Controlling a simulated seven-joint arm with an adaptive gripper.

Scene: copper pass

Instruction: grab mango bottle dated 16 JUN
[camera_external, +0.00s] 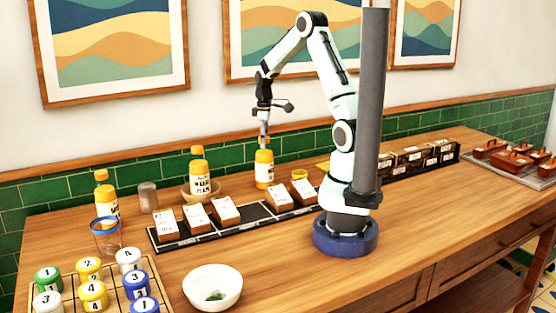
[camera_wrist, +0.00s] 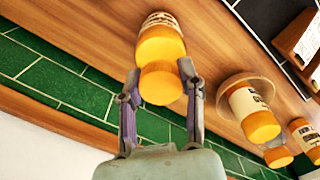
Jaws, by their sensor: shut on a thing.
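My gripper (camera_external: 264,146) is shut on the cap of a yellow-orange mango bottle (camera_external: 264,170). The bottle is upright, with a white label, behind the long black tray. In the wrist view the two fingers (camera_wrist: 160,88) sit on either side of its orange cap, and the bottle (camera_wrist: 160,42) shows beyond. Its label is too small and foreshortened to read a date. A second similar bottle (camera_external: 199,180) stands in a shallow wooden bowl (camera_external: 214,193), also seen in the wrist view (camera_wrist: 244,103). A third bottle (camera_external: 107,204) stands at the left. Their dates are not legible.
The black tray (camera_external: 240,222) holds several brown blocks with white cards. A metal cup (camera_external: 148,196), a blue-rimmed glass (camera_external: 107,238), a white bowl (camera_external: 212,288) and numbered jars (camera_external: 92,294) are at left. Dark boxes (camera_external: 412,160) stand at right.

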